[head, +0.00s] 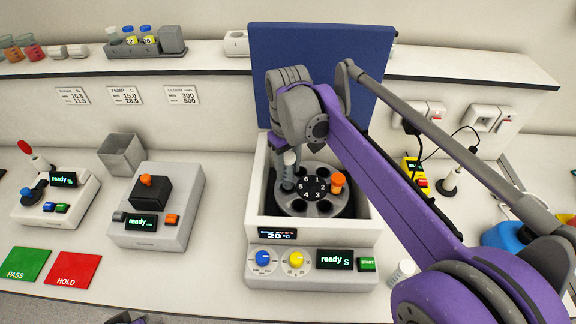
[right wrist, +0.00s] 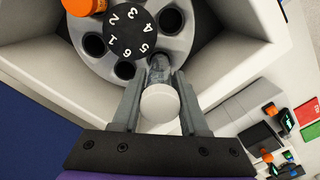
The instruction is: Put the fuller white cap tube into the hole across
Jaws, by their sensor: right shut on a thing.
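The centrifuge (head: 258,225) stands open in the middle, its rotor (head: 325,208) numbered 1 to 6. An orange-capped tube (head: 337,180) sits in the rotor beside number 2; its cap also shows in the right wrist view (right wrist: 84,5). My right gripper (head: 291,151) is shut on a white-capped tube (head: 288,172), upright at the hole beside number 5, opposite the orange cap. In the right wrist view, its white cap (right wrist: 160,103) is between the fingers; how deep its lower end sits is unclear. My left gripper (head: 125,318) barely shows at the bottom edge.
The blue lid (head: 330,60) is raised behind the rotor. Another white cap (head: 404,268) shows right of the centrifuge, partly beside my arm. Left are a mixer (head: 150,215), a grey bin (head: 122,153) and PASS (head: 28,264) and HOLD (head: 74,268) mats.

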